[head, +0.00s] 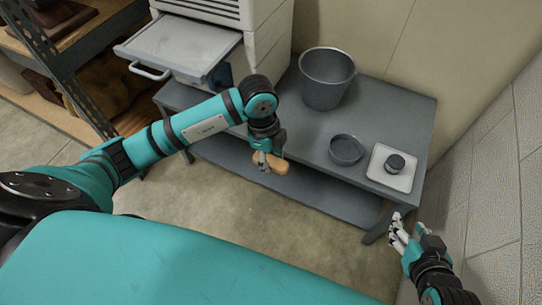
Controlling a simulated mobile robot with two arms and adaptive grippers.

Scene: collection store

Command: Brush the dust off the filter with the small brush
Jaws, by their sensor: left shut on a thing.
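My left gripper (264,163) reaches in over the front edge of the grey bench and is shut on a tan, wooden-looking thing (279,165), which looks like the small brush. The gripper partly hides it, and its bristles cannot be made out. A small dark round piece (395,163), which looks like the filter, sits on a white square tray (379,178) at the bench's right end, apart from the brush. Dust on it is too small to tell. My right gripper (398,229) is open and empty, below the bench's right end.
A grey bench (300,138) with a lower shelf holds a grey bucket (327,92), a shallow round dark dish (346,149) and a white drawer cabinet with an open drawer (180,47). Shelving (70,70) stands left. A wall closes off the right.

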